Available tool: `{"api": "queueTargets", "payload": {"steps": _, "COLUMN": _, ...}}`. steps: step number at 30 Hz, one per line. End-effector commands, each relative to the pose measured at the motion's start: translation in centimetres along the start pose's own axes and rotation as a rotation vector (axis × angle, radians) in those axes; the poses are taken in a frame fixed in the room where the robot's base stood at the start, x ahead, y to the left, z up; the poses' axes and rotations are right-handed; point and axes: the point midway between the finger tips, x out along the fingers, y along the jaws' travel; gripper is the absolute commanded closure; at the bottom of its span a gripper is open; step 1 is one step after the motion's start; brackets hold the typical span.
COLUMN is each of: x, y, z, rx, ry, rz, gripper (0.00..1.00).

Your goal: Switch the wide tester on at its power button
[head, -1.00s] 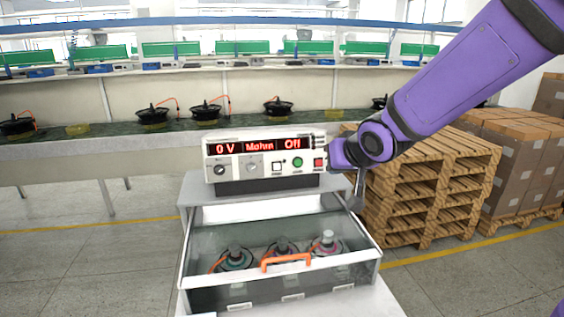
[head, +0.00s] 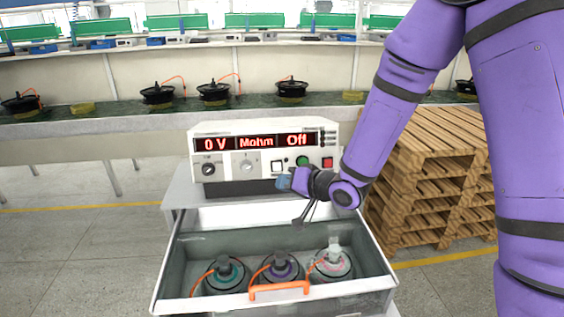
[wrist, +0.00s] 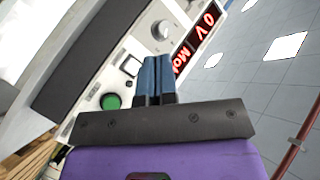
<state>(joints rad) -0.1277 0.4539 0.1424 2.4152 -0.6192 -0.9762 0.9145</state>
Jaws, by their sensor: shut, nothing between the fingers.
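The wide tester (head: 225,143) is a white box on a stand, with a red display reading "0 V", "Mohm" and "Off". Its front has two knobs, a white square button (head: 277,167), a round green button (head: 302,161) and a red square button (head: 327,162). My gripper (head: 284,182) is shut and empty, just in front of the panel's lower edge below the white button. In the wrist view its blue fingertips (wrist: 156,62) lie close to the white square button (wrist: 131,66), with the green button (wrist: 111,102) to the left. Contact cannot be told.
An open drawer (head: 180,262) with an orange handle (head: 279,288) holds several motors below the tester. Wooden pallets (head: 432,150) stand at the right. A long bench (head: 60,150) with motors runs behind. Floor at the left is clear.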

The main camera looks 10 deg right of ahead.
Motion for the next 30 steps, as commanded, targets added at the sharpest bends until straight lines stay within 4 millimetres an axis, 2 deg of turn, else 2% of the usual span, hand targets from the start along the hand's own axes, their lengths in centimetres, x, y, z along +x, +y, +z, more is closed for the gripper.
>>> {"api": "queueTargets", "payload": {"steps": 4, "x": 0.4, "y": -0.1, "z": 0.6, "rx": 0.018, "ry": -0.003, "rz": -0.025, "gripper": 1.0}}
{"api": "queueTargets", "payload": {"steps": 17, "x": 0.6, "y": 0.1, "z": 0.4, "rx": 0.018, "ry": -0.002, "rz": -0.026, "gripper": 1.0}}
{"api": "queueTargets", "payload": {"steps": 30, "x": 4.0, "y": 2.5, "z": -2.0, "rx": 0.019, "ry": -0.001, "rz": -0.025, "gripper": 1.0}}
